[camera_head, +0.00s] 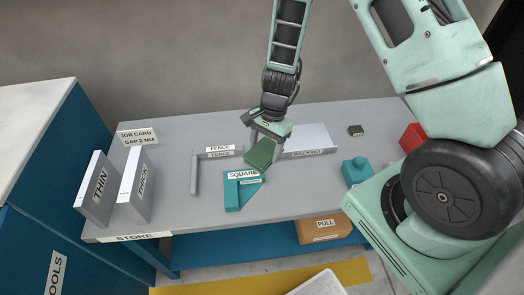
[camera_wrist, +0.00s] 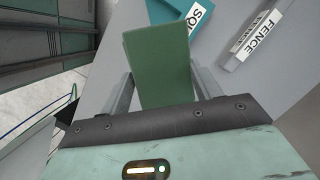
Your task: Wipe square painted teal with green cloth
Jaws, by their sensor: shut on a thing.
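The teal square (camera_head: 238,190) lies on the grey bench, with a label reading SQUARE on it. Its edge also shows at the top of the wrist view (camera_wrist: 172,14). My gripper (camera_head: 265,140) is shut on the green cloth (camera_head: 261,153), which looks like a folded block. In the wrist view the cloth (camera_wrist: 158,65) sticks out between the two fingers and hides part of the square. In the head view the cloth is just behind the square's upper right edge. I cannot tell whether cloth and square touch.
The L-shaped grey fence (camera_head: 195,172) stands left of the square. The backing block (camera_head: 308,139) is right of my gripper. THIN (camera_head: 97,188) and THICK (camera_head: 136,186) panels stand at the left. A teal knobbed block (camera_head: 355,171), red block (camera_head: 412,137) and small dark block (camera_head: 355,130) are at the right.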

